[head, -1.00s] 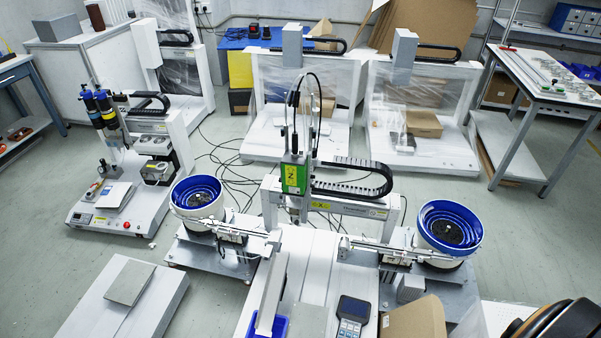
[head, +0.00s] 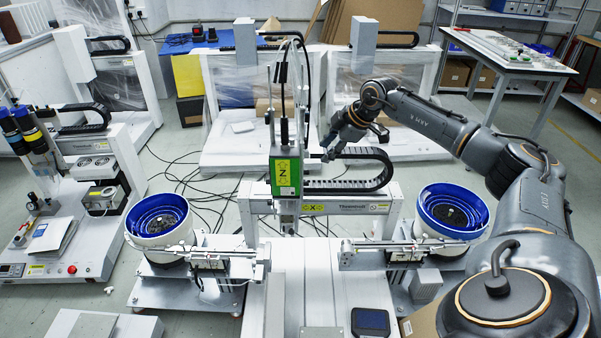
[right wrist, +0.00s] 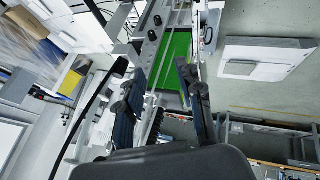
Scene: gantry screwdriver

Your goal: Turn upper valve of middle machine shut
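The middle machine is a white gantry screwdriver with a green Z-axis unit (head: 286,172) on its crossbeam. Its upper valve is too small to make out for certain in the head view. My right gripper (head: 331,142) is just right of the upper part of the green unit; I cannot tell whether they touch. In the right wrist view the two dark fingers (right wrist: 158,95) are spread apart with nothing seen held between them. The green panel (right wrist: 177,55) lies beyond them, with small black knobs or fittings (right wrist: 157,20) above. My left gripper is out of view.
A black cable chain (head: 350,182) runs along the crossbeam beside my right arm. Blue-rimmed feeder bowls stand left (head: 160,220) and right (head: 452,211) of the machine. A black cable (right wrist: 90,110) crosses the left of the wrist view. Other white gantry machines stand behind.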

